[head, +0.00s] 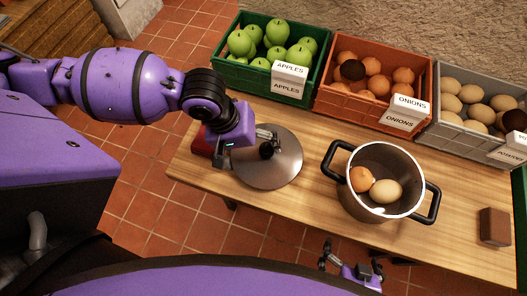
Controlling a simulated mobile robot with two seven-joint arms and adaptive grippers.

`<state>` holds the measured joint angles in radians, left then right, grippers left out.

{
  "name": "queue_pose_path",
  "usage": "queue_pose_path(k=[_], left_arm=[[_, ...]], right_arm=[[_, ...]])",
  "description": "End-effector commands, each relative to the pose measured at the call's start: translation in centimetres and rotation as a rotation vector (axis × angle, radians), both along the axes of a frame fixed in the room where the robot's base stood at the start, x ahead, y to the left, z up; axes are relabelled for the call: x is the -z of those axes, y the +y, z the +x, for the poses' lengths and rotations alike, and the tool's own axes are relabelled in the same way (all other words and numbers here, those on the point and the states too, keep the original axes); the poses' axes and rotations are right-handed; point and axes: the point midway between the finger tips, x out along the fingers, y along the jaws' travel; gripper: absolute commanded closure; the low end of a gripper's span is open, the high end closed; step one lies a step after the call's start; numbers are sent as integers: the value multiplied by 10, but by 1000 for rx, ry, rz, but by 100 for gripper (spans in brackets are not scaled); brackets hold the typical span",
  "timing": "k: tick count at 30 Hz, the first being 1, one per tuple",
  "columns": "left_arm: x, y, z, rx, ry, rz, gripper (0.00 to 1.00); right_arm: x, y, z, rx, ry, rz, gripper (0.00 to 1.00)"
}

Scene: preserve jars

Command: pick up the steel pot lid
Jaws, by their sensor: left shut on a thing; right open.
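The steel pot lid (283,172) is a round grey disc with a black knob at its middle. It is at the left end of the wooden table, and I cannot tell whether it rests on the table or is slightly raised. My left gripper (266,143) is at the lid's knob and shut on it; the gripper hides part of the lid's upper left. My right gripper (348,262) is open and empty, low in the view in front of the table's front edge.
A steel pot (350,201) with black handles stands right of the lid, holding an onion and a potato-like item. Green apple (237,77), orange onion (343,101) and grey potato (436,130) crates line the back. A brown block (494,227) sits at right.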

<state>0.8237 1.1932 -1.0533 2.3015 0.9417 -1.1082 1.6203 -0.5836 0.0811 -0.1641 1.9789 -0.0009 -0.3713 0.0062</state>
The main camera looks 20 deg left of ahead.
Motion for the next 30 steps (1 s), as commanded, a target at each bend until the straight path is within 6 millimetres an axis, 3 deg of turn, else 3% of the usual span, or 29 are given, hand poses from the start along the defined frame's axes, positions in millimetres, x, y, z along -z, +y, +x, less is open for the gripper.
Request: queue_pose_path(k=[7, 19, 30], left_arm=[[-14, 0, 1, 0, -3, -2, 41], [-88, 0, 1, 0, -4, -1, 41], [-100, 0, 0, 0, 3, -1, 41]], right_arm=[[-3, -1, 2, -3, -4, -3, 0], [-14, 6, 8, -8, -15, 9, 0], [-10, 7, 3, -9, -3, 11, 0]])
